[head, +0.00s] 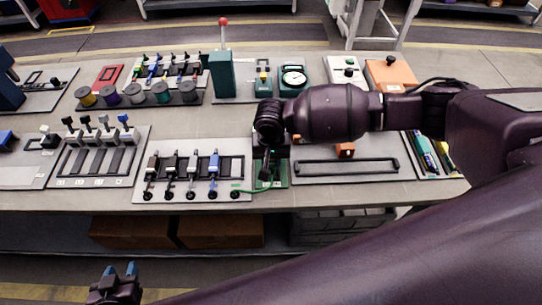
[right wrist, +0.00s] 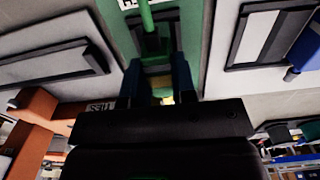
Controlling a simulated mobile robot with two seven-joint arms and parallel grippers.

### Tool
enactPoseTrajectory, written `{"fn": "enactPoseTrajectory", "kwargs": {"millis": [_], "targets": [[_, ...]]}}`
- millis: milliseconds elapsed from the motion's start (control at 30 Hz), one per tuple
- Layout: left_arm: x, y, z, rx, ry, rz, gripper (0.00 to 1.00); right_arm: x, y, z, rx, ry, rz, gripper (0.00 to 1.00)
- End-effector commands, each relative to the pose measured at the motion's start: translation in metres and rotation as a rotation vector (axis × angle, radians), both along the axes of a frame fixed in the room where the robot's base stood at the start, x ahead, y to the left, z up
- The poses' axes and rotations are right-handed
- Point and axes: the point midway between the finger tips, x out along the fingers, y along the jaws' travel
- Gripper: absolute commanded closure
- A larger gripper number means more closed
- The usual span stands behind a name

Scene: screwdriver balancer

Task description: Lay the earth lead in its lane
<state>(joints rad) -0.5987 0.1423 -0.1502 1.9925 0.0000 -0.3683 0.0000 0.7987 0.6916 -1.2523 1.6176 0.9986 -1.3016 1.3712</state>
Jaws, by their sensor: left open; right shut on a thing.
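The green earth lead shows in the head view as a thin green line (head: 242,191) at the front of the work table, running to a green plate (head: 284,180). My right gripper (head: 268,172) is low over this plate, and my arm hides much of it. In the right wrist view my right gripper (right wrist: 157,82) is shut on a green piece (right wrist: 148,28) that looks like part of the earth lead. Which lane belongs to it I cannot tell. My left gripper (head: 120,272) is open and empty, low in front of the table.
Left of the green plate stands a board (head: 194,197) with several dark connectors and a blue one. Right of it lies a board with a long black frame (head: 350,168) and an orange block (head: 346,150). Spools (head: 134,93) and a gauge (head: 293,77) stand behind.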

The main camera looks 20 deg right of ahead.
Motion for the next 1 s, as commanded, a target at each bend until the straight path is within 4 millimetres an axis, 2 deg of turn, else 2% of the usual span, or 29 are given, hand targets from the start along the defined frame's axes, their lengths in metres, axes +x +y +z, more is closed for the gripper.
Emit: {"fn": "enactPoseTrajectory", "kwargs": {"millis": [1000], "targets": [[-0.0031,0.0009,-0.0013,0.001,0.009,0.002,0.57,-0.0004,0.0005,-0.0097,0.000,0.001,0.000,0.96]]}}
